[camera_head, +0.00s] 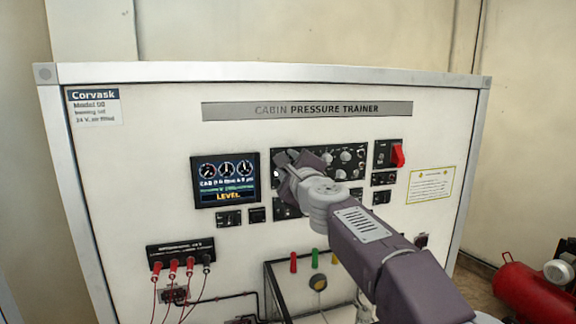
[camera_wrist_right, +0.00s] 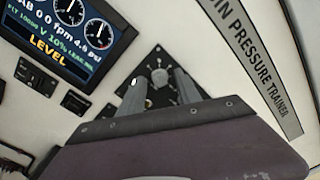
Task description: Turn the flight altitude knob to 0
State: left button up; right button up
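The black knob panel (camera_head: 350,153) is on the trainer's white face, right of the display, with several small round knobs. My right gripper (camera_head: 286,167) is in front of the panel's left end and hides part of it. In the right wrist view its two grey fingers (camera_wrist_right: 163,90) are apart. A round grey knob (camera_wrist_right: 159,75) shows between and just beyond the fingertips; I cannot tell whether they touch it. Its label is too small to read, so I cannot confirm it is the flight altitude knob. My left gripper is not in view.
The display (camera_head: 224,180) shows gauges and "LEVEL"; its flight line seems to read 10000 in the wrist view (camera_wrist_right: 70,35). A red switch (camera_head: 397,155) is right of the panel. Red plugs with cables (camera_head: 173,268) are at lower left. A red tank (camera_head: 530,288) stands at right.

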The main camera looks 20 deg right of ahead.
jog(key=shift+s, duration=0.1)
jog(key=s, duration=0.8)
jog(key=shift+s+f+b, duration=0.2)
jog(key=shift+s+b, duration=0.1)
jog(key=shift+s, duration=0.05)
